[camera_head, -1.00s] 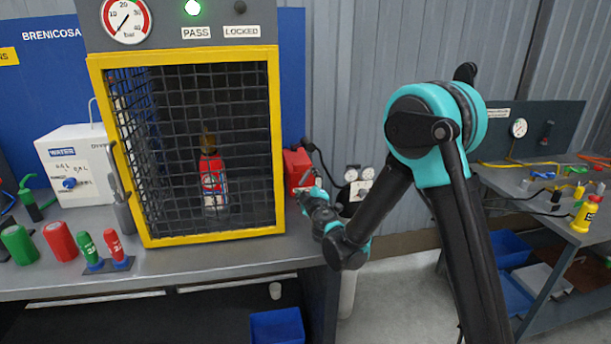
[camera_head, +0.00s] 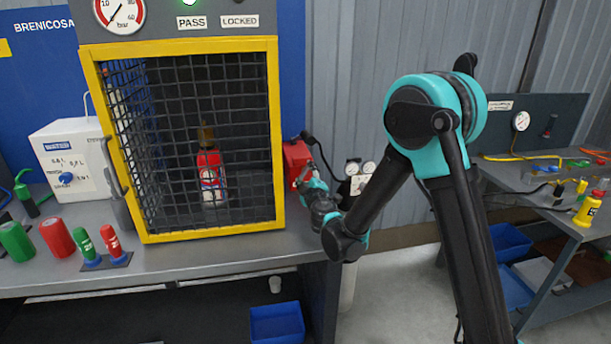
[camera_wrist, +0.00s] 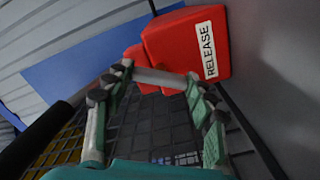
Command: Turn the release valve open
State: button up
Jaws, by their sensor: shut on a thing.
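The release valve is a red housing (camera_wrist: 185,48) with a white RELEASE label (camera_wrist: 207,50). In the head view the red housing (camera_head: 296,158) sits at the right side of the yellow-framed cage. A pale grey bar (camera_wrist: 160,78), apparently the valve's handle, lies between my fingertips in the wrist view. My gripper (camera_wrist: 158,79) is shut on this bar, just in front of the housing. In the head view my gripper (camera_head: 308,180) is small and partly merges with the housing. How far the handle is turned cannot be told.
The mesh cage (camera_head: 190,237) holds a red extinguisher (camera_head: 210,178) and stands left of my gripper. A green lamp (camera_head: 189,1) is lit above PASS. Open floor lies between this bench and the right-hand bench (camera_head: 555,222).

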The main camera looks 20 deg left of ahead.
jog(key=shift+n, duration=0.3)
jog(key=shift+s+n, duration=0.1)
jog(key=shift+n, duration=2.7)
jog(key=o, duration=1.2)
jog(key=shift+c, duration=0.2)
jog(key=v, duration=1.2)
jog(key=shift+f, duration=0.1)
